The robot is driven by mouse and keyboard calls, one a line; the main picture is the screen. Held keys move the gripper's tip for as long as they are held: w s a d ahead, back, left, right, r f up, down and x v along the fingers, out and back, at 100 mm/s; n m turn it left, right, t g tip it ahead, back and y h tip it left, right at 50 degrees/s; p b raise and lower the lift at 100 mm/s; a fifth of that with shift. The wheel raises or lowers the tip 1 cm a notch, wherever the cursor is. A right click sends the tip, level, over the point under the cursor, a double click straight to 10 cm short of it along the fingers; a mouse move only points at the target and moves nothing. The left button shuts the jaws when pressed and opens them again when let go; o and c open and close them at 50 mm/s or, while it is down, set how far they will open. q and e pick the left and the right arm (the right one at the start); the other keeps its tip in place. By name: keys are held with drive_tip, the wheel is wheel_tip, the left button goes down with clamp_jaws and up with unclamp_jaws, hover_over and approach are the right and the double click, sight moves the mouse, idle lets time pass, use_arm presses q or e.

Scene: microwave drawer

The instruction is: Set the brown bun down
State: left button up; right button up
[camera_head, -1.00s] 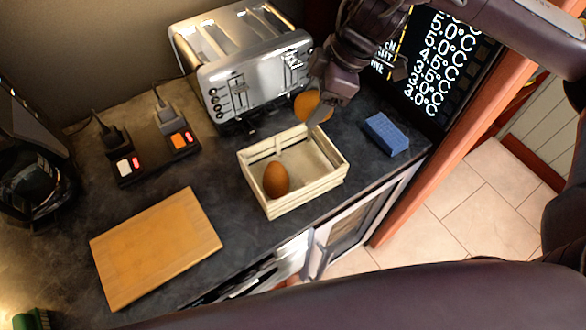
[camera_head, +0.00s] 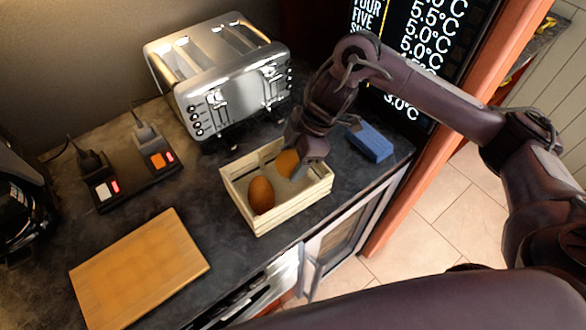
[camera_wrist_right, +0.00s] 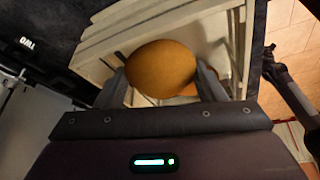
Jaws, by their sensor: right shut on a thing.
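The brown bun (camera_head: 287,162) is held by my right gripper (camera_head: 298,166), inside or just above the right part of the pale wooden crate (camera_head: 285,221). In the right wrist view the bun (camera_wrist_right: 160,67) sits between the two fingers, with the crate's white slats (camera_wrist_right: 130,25) around it. I cannot tell whether the bun touches the crate's floor. A second, darker brown bun (camera_head: 261,195) lies in the left part of the crate. My left gripper is not in view.
A silver toaster (camera_head: 225,90) stands behind the crate. A blue sponge-like block (camera_head: 370,142) lies to its right. Dark counter lies bare between board and crate.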

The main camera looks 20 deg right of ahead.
sight(293, 168)
drive_tip(key=shift+f+b, duration=0.4)
drive_tip(key=shift+f, duration=1.75)
drive_tip(key=shift+f, duration=0.15)
drive_tip(key=o, duration=0.7)
drive_tip(key=shift+r, duration=0.25)
drive_tip(key=p+v, duration=0.1)
drive_tip(key=v, duration=1.1)
drive_tip(key=shift+a+f, duration=0.1)
